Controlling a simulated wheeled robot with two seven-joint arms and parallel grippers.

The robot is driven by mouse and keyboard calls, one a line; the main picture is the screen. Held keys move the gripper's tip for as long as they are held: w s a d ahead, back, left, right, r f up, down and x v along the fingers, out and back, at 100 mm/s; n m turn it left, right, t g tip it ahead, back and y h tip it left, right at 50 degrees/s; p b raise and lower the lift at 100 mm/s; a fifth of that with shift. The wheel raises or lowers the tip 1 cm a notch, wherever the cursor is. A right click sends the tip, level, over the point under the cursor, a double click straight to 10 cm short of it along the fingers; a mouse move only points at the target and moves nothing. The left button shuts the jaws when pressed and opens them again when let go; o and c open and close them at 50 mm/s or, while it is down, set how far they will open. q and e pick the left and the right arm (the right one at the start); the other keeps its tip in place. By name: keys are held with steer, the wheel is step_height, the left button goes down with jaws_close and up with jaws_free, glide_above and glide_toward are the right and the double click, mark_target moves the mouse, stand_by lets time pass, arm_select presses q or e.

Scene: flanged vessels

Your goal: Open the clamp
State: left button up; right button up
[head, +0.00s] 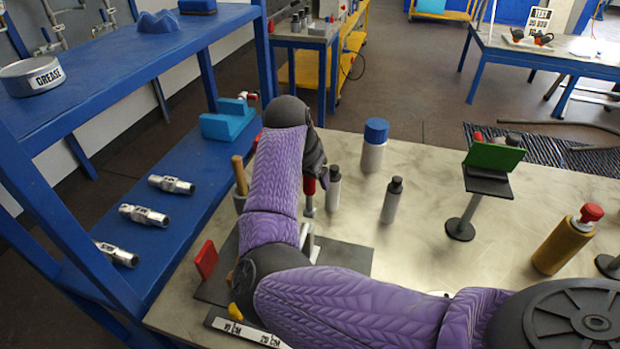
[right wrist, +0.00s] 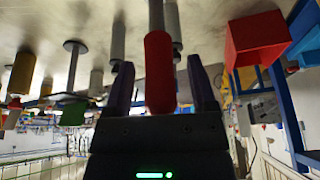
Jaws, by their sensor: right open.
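The clamp's red handle (head: 308,186) stands upright above the table, left of centre in the head view, on a thin metal stem. The rest of the clamp is mostly hidden behind my right arm. My right gripper (head: 318,168) is just above and beside the handle, seen side-on in the head view. In the right wrist view, the red handle (right wrist: 158,65) lies between the two spread fingers of the right gripper (right wrist: 160,80); gaps show at both sides. My left gripper is in neither view.
Grey bottles (head: 392,200) and a blue-capped white one (head: 373,155) stand close to the right of the handle. A green panel on a stand (head: 493,157) and a brown bottle (head: 563,246) are farther right. A blue shelf (head: 165,225) borders the left.

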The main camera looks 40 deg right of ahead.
steer(key=shift+c, duration=0.3)
jaws_close()
steer(key=shift+d, duration=0.1)
stand_by(1.1)
